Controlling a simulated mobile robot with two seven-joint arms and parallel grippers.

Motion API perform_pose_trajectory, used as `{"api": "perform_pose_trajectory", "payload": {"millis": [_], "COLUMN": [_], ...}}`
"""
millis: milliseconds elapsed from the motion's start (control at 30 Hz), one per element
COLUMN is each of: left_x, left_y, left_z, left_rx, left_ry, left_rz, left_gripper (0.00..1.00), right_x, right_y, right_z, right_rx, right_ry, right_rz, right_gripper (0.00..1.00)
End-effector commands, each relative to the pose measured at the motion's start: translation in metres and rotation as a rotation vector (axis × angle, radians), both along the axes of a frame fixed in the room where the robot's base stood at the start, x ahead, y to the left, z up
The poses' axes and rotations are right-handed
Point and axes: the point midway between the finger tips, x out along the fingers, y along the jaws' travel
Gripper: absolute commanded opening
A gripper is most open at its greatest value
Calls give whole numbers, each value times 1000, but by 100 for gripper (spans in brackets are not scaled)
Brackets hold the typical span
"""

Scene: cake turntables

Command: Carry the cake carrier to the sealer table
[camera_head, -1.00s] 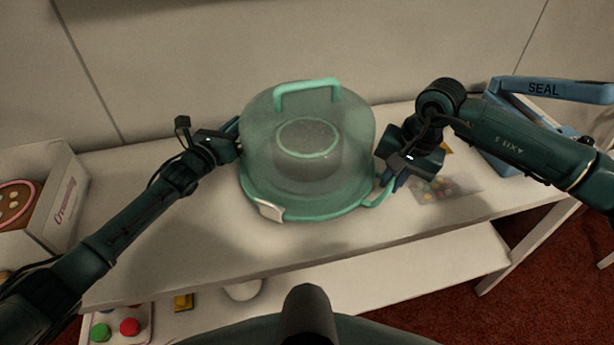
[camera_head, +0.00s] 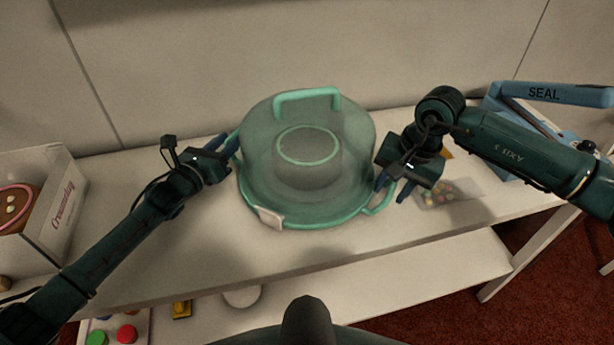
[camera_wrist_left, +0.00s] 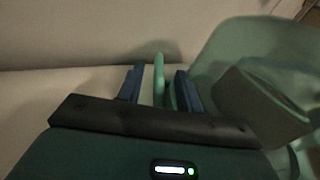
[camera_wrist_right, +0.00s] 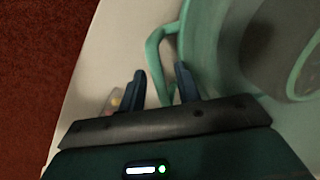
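The cake carrier (camera_head: 345,190) has a clear green dome with a top handle, a teal base and side handles. A dark round cake (camera_head: 306,165) shows inside. It appears to rest on the white table (camera_head: 180,255), although its underside is hidden. My left gripper (camera_head: 228,150) is open at the left side handle, which stands between its fingers in the left wrist view (camera_wrist_left: 158,78). My right gripper (camera_head: 392,190) is open at the right side handle, which shows between its fingers in the right wrist view (camera_wrist_right: 156,55).
A blue sealer marked SEAL (camera_head: 552,93) stands at the far right. A clear packet of colored sweets (camera_head: 452,192) lies right of the carrier. A white cake box (camera_head: 50,220) is at the left. A lower shelf (camera_head: 400,280) holds small items.

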Motion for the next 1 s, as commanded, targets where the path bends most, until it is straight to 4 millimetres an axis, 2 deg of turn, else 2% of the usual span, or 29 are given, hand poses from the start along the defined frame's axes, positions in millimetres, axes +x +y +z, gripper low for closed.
{"api": "perform_pose_trajectory", "payload": {"millis": [100,300,567,667,1000], "left_x": [-26,-57,-72,-72,-72], "left_y": [13,29,37,37,37], "left_z": [-2,-1,0,0,0], "left_rx": [3,3,2,1,1], "left_ry": [3,2,0,0,0], "left_rz": [0,0,0,0,0], "left_gripper": [36,36,36,36,36], "right_x": [0,0,0,0,-7], "right_y": [0,0,-1,-3,-15], "right_z": [0,0,5,17,86], "right_rx": [0,0,0,0,1], "right_ry": [0,0,-1,-4,-4], "right_rz": [0,0,0,-1,-1], "right_gripper": [33,33,33,33,33]}}
